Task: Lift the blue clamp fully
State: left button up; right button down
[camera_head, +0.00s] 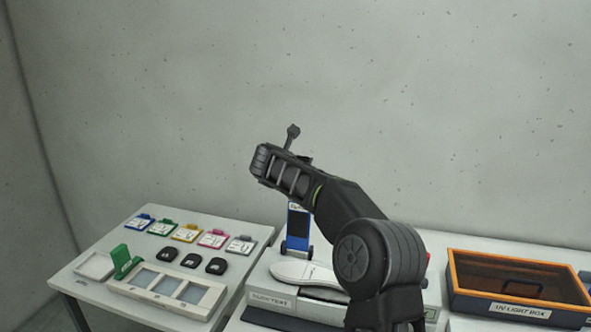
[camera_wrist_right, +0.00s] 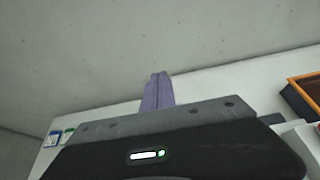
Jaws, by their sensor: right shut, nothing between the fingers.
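The blue clamp (camera_head: 298,225) stands upright at the back of the flex test device, behind a white shoe sole (camera_head: 305,274). Its upper end is partly hidden by my right arm. In the head view my right arm reaches up and to the left, above the clamp and apart from it. The fingers of my right gripper (camera_wrist_right: 158,79) show in the wrist view, shut together with nothing between them, against the bare wall. I cannot make out the clamp in the wrist view. My left gripper is not in view.
On the left table (camera_head: 70,275) are several coloured tags (camera_head: 187,232), black pads (camera_head: 191,260), a green stand (camera_head: 122,260) and a white tray with compartments (camera_head: 165,288). An orange-rimmed UV light box (camera_head: 518,308) stands at the right. The air above the tables at left is free.

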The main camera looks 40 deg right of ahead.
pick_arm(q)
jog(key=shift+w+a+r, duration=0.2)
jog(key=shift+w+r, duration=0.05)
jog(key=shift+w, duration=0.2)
pick_arm(e)
jog(key=r, duration=0.1)
jog(key=a+r, duration=0.1)
jog(key=shift+s+r, duration=0.1)
jog(key=shift+r, duration=0.2)
jog(key=shift+d, duration=0.1)
